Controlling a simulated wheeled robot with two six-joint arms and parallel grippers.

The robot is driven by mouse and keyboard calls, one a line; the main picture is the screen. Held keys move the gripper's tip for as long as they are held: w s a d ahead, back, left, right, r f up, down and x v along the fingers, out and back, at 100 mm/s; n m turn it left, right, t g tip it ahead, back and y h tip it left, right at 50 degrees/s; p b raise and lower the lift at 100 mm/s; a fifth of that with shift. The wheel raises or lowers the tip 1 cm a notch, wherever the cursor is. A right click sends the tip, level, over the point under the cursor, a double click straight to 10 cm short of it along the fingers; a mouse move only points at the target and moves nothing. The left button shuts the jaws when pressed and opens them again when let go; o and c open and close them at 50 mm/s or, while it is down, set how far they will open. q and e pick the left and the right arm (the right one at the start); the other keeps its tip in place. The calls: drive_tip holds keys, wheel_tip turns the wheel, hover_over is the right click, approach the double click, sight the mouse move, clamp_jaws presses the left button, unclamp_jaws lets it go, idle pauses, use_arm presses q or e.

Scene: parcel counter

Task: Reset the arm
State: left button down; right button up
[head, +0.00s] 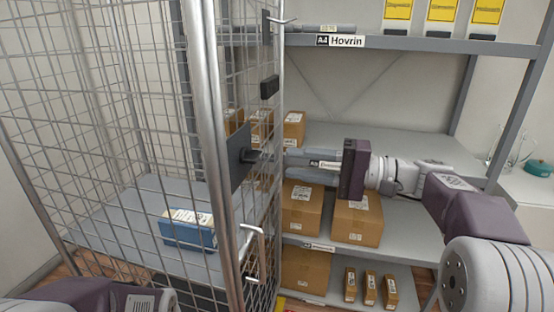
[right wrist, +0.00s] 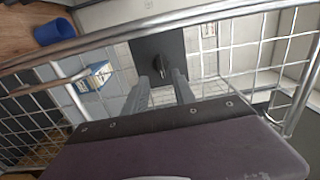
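My right gripper (head: 287,165) reaches in from the right, in front of the shelf, pointing left at the wire cage. Its two grey fingers are apart with nothing between them. A dark plate with a knob (head: 250,157) on the cage's mesh lies just beyond the fingertips. In the right wrist view, the spread fingers (right wrist: 161,80) point at the same dark plate (right wrist: 150,46), whose knob shows ahead of the tips; whether they touch is unclear. Part of my left arm shows at the bottom left of the head view; its gripper is out of view.
The wire cage (head: 205,70) fills the left, close to my right gripper, with a blue parcel (head: 188,230) on its floor. Shelves (head: 420,46) with several brown boxes (head: 357,220) stand behind my right arm. A blue bin (right wrist: 54,32) shows in the wrist view.

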drive_tip(key=shift+s+d, duration=0.1)
drive_tip(key=shift+d, duration=0.2)
